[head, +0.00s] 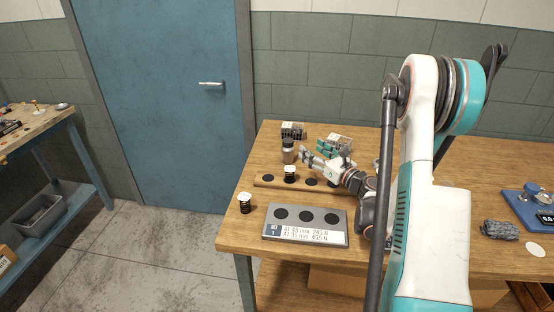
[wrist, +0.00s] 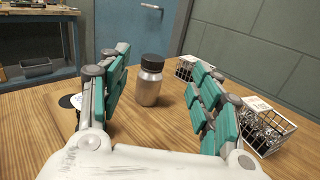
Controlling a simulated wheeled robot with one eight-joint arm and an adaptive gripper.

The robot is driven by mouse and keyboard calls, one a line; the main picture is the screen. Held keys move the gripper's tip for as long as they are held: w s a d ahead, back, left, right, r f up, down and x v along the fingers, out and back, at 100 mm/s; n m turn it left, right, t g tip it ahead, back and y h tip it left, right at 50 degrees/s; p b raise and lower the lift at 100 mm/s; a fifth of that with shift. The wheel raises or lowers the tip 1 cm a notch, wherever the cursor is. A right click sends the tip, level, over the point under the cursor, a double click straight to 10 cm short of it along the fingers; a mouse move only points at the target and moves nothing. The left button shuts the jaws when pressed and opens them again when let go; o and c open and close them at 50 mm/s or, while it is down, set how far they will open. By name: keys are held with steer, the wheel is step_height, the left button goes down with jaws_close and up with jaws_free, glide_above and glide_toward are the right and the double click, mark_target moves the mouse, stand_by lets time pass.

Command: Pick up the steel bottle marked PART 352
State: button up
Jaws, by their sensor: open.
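A steel bottle (head: 288,155) with a dark cap stands upright near the back left of the wooden table. It also shows in the wrist view (wrist: 149,88), with no readable marking on the side I see. My gripper (head: 313,150) is open and empty, just right of the bottle in the head view. In the wrist view the bottle stands ahead, between the lines of the two teal-padded fingers (wrist: 158,75), with wood visible around it. I see no contact.
Wire baskets (head: 293,131) (wrist: 268,128) stand behind and right of the bottle. A wooden strip (head: 265,181) with black discs and a white-topped dark cylinder (head: 289,173) lies in front. Another such cylinder (head: 245,203) stands near the left edge, beside a grey plate (head: 270,236).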

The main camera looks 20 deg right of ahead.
mark_target(292, 143)
step_height(292, 143, down, 2)
steer(key=shift+s+f+n, duration=0.1)
steer(key=shift+s+n, duration=0.05)
steer(key=shift+n, duration=0.15)
steer(key=shift+a+f, duration=0.1)
steer(key=shift+f, duration=0.05)
steer(key=w, duration=0.2)
steer(key=w+a, duration=0.1)
steer(key=w, duration=0.4)
steer(key=shift+w+a+f, duration=0.1)
steer(key=shift+a, duration=0.2)
steer(key=w+b, duration=0.1)
steer(key=w, duration=0.1)
steer(key=w+a, duration=0.1)
steer(key=w, duration=0.2)
steer(key=shift+a+b, duration=0.1)
steer(key=shift+b, duration=0.3)
steer(key=shift+w+a, duration=0.1)
steer(key=shift+w, duration=0.45)
jaws_close()
